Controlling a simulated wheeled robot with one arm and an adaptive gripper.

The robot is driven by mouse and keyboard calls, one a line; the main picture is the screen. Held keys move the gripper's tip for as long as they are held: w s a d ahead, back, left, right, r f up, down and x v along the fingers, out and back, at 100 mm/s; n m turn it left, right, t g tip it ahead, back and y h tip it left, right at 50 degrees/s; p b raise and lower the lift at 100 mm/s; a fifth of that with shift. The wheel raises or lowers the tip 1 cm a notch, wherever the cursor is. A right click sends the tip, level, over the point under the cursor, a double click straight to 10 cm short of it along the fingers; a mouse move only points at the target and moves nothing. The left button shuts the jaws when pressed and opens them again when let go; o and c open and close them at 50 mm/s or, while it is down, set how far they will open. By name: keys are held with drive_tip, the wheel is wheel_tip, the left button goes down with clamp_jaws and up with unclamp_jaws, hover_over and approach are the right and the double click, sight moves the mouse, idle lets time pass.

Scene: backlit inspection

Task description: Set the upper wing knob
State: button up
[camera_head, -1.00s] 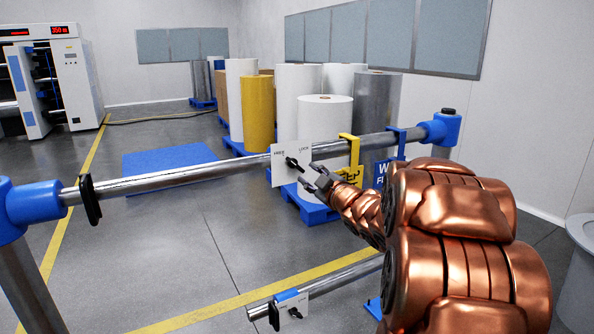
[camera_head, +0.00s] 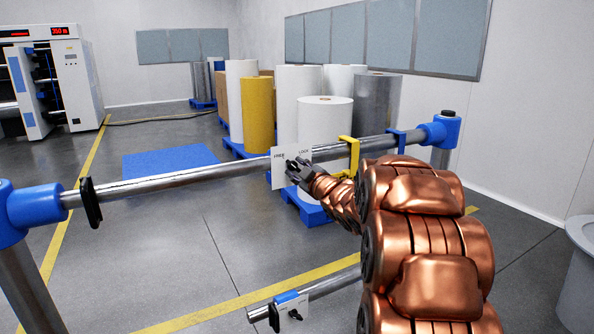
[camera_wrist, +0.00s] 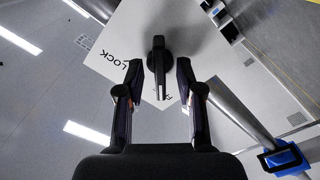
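The upper wing knob (camera_wrist: 158,55) is black and sits on a white plate (camera_head: 279,168) fixed to the upper metal rail. The plate carries the words FREE and LOCK; both labels also show in the wrist view. My gripper (camera_head: 298,170) is at the plate, its fingers partly covering the knob in the head view. In the wrist view my gripper (camera_wrist: 159,68) is open, one finger on each side of the knob's wing, with visible gaps. Whether the fingertips touch the plate cannot be told.
A yellow hook (camera_head: 352,155) and a blue hook (camera_head: 399,140) hang on the upper rail (camera_head: 225,168) right of the plate. Paper rolls (camera_head: 324,120) stand behind on blue pallets.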

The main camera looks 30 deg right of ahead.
drive_tip(key=shift+c, duration=0.3)
clamp_jaws()
drive_tip(key=shift+a, duration=0.1)
